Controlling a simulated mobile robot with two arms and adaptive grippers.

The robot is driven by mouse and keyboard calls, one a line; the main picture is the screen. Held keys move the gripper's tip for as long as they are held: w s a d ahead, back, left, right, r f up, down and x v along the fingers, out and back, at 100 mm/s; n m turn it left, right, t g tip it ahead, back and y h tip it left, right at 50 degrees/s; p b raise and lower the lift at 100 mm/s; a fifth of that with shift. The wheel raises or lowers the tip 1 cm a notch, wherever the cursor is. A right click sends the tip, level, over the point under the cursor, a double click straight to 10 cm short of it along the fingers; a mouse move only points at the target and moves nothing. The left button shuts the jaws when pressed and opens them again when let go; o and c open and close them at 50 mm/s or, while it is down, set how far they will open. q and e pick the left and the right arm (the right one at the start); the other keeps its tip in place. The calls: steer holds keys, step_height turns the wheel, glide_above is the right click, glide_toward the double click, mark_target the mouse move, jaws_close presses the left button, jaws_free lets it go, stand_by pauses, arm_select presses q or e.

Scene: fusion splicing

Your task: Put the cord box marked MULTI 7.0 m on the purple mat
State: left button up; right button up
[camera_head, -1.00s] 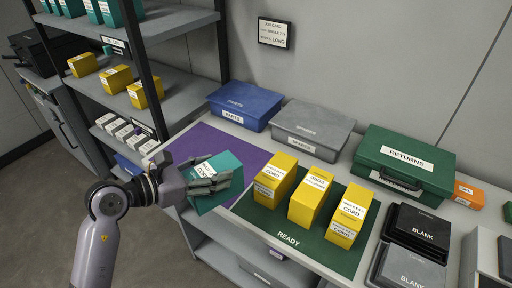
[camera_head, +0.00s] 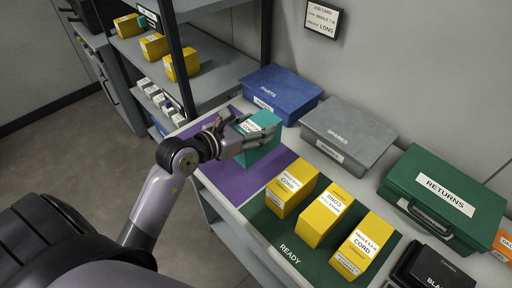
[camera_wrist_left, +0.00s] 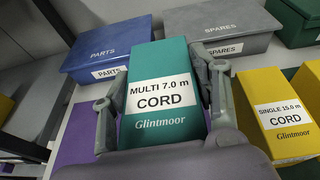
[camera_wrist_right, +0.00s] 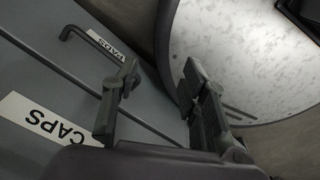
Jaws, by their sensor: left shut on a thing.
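The teal cord box (camera_head: 262,148) is in my left gripper (camera_head: 240,135), which is shut on its sides. In the left wrist view the teal box (camera_wrist_left: 158,75) reads MULTI 7.0 m CORD, and the gripper's fingers (camera_wrist_left: 163,105) lie along both sides. The box is upright over the purple mat (camera_head: 232,183); I cannot tell whether its base touches the mat. The purple mat also shows at the left wrist view's lower left (camera_wrist_left: 72,150). My right gripper (camera_wrist_right: 160,95) is open and empty, in front of grey drawers marked CAPS and PADS.
Three yellow cord boxes (camera_head: 325,215) stand on the green READY mat (camera_head: 258,218) to the right. Blue PARTS (camera_head: 280,90), grey SPARES (camera_head: 348,135) and green RETURNS (camera_head: 445,195) cases line the back. A shelf rack (camera_head: 205,65) stands at the left.

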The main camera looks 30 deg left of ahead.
arm_select(q)
step_height(320, 180, down, 4)
steer(key=shift+r, duration=0.15)
step_height(320, 180, down, 4)
steer(key=shift+f, duration=0.25)
arm_select(e)
steer(key=shift+w+f, duration=0.15)
steer(key=shift+w, duration=0.4)
arm_select(q)
steer(key=o, duration=1.3)
steer(key=shift+o, duration=0.2)
steer(key=b+v, duration=0.2)
steer(key=v, duration=1)
arm_select(e)
steer(key=shift+f, duration=1.1)
